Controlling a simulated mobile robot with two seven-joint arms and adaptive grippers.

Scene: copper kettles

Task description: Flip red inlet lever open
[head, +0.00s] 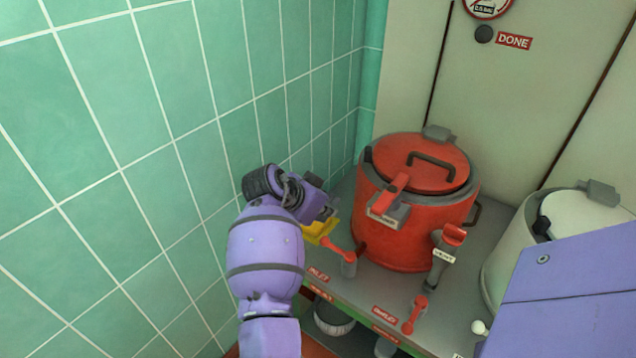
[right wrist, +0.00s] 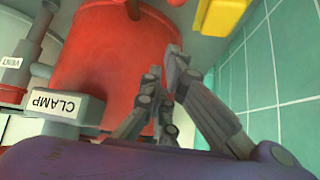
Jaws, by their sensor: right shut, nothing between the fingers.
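The red inlet lever (head: 338,249) sits on a short grey pipe (head: 349,266) at the left front of the red kettle (head: 405,235), above a small red label. Its handle slants up and left toward a yellow piece (head: 318,230). My right gripper (right wrist: 163,66) is shut and empty, beside the red kettle's wall (right wrist: 95,60) in the right wrist view. In the head view the gripper is left of the kettle, above the yellow piece, its fingertips mostly hidden. The yellow piece also shows in the right wrist view (right wrist: 217,14). My left gripper is not in view.
A clamp (head: 388,210) with a red handle and a vent valve (head: 446,245) stick out from the kettle's front. Another red lever (head: 414,315) stands at the counter's front edge. A pale kettle (head: 520,255) is on the right. The green tiled wall (head: 150,180) is close on the left.

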